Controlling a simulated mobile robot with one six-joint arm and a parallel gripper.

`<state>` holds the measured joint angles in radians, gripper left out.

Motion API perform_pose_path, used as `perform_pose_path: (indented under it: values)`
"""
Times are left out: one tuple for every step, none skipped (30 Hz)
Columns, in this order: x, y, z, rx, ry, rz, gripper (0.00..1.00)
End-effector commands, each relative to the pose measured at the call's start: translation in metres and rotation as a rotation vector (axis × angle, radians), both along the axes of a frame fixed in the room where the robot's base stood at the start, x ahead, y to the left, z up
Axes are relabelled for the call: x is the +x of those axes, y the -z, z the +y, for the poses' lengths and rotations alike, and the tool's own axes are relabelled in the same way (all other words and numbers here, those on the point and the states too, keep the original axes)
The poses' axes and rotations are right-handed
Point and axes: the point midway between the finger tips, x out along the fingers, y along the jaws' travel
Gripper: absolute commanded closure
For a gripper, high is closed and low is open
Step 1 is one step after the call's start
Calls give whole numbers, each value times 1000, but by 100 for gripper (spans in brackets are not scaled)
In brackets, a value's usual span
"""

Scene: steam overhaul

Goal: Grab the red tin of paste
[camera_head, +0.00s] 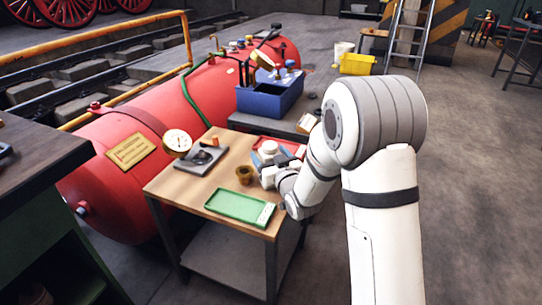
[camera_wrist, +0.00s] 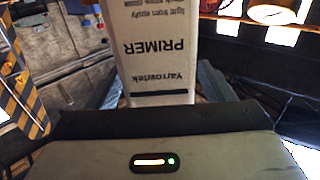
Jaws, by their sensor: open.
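My gripper (camera_head: 271,158) is over the right side of the wooden bench top (camera_head: 178,181), with its blue fingers spread apart. In the wrist view, a white container (camera_wrist: 155,50) with upside-down "PRIMER" lettering stands between the open fingers of my gripper (camera_wrist: 160,84). I cannot tell whether the fingers touch it. In the head view, a white round-topped container (camera_head: 268,147) shows at the gripper, by a red tray (camera_head: 291,146). I cannot make out a red tin of paste in either view. My arm and gripper hide part of the bench's right side.
A green tray (camera_head: 232,206) lies at the bench's front edge. A brass cup (camera_head: 244,175) stands behind it. A dark tool on a grey mat (camera_head: 190,160) and a pressure gauge (camera_head: 177,142) are at left. A blue toolbox (camera_head: 262,103) and red boiler (camera_head: 100,180) stand beyond. Open floor is at right.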

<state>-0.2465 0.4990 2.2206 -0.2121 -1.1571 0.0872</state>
Motion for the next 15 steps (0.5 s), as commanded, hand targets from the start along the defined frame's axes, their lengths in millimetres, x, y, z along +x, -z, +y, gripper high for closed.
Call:
perform_pose_path:
  values:
    - [0,0,0,0,0,0,26]
    - [0,0,0,0,0,0,26]
    - [0,0,0,0,0,0,26]
    - [0,0,0,0,0,0,26]
    - [0,0,0,0,1,0,26]
    - [0,-1,0,0,1,0,26]
    - [0,-2,0,0,1,0,26]
    - [0,-3,0,0,1,0,26]
    - [0,-5,-1,0,1,0,26]
    - [-4,-4,-3,0,1,1,26]
    - [-8,-4,-5,0,1,0,26]
    - [-15,-4,-8,-1,1,2,26]
    - [-20,-4,-11,0,1,1,26]
    - [-26,-4,-13,-1,1,2,26]
    - [-34,-4,-17,0,2,2,26]
